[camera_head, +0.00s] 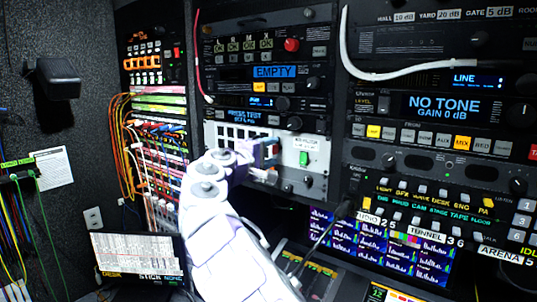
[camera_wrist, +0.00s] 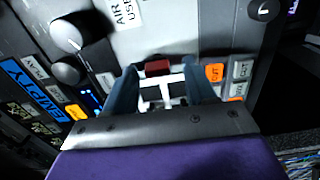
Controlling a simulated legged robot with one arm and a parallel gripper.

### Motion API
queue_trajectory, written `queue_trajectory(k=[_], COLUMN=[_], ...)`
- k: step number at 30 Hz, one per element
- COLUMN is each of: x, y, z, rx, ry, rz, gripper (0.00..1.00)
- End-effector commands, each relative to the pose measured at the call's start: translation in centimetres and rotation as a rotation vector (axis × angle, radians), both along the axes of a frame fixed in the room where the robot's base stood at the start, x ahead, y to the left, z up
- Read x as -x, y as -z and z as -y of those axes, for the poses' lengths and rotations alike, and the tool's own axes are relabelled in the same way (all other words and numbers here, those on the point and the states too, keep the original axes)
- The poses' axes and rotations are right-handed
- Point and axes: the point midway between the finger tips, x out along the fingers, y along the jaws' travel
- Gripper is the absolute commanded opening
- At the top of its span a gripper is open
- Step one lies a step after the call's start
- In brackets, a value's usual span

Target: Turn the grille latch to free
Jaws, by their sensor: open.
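A pale panel with a dark-holed grille (camera_head: 232,136) sits in the middle rack in the head view. In the wrist view, square dark openings in a white frame (camera_wrist: 150,94) show between my fingers. A small dark red piece (camera_wrist: 158,68) shows between the fingertips; I cannot tell whether it is the grille latch. My gripper (camera_head: 268,156) is in front of this panel in the head view, and my arm hides part of it. In the wrist view my gripper (camera_wrist: 160,76) is open, one blue-grey finger on each side of the red piece. Contact cannot be told.
A green button (camera_head: 304,158) is just right of my gripper. An EMPTY display (camera_head: 274,72) and a red knob (camera_head: 291,45) are above. A white cable (camera_head: 400,74) crosses the right rack. Coloured cables (camera_head: 125,140) hang at left. A monitor (camera_head: 138,258) stands low left.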

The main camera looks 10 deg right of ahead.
Motion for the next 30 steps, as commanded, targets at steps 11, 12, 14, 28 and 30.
queue_trajectory(k=[11, 12, 14, 28, 30], x=[3.7, 4.3, 5.2, 11.1, 11.6], y=[-0.2, -0.2, -0.1, 0.1, 0.1], z=[-3.9, -4.4, -5.5, -11.6, -11.9], rx=[0.004, 0.004, 0.004, 0.001, -0.001], ry=[-0.001, 0.000, -0.002, -0.002, 0.000], rz=[0.003, 0.003, 0.002, -0.001, -0.001], gripper=[0.55, 0.55, 0.55, 0.55, 0.55])
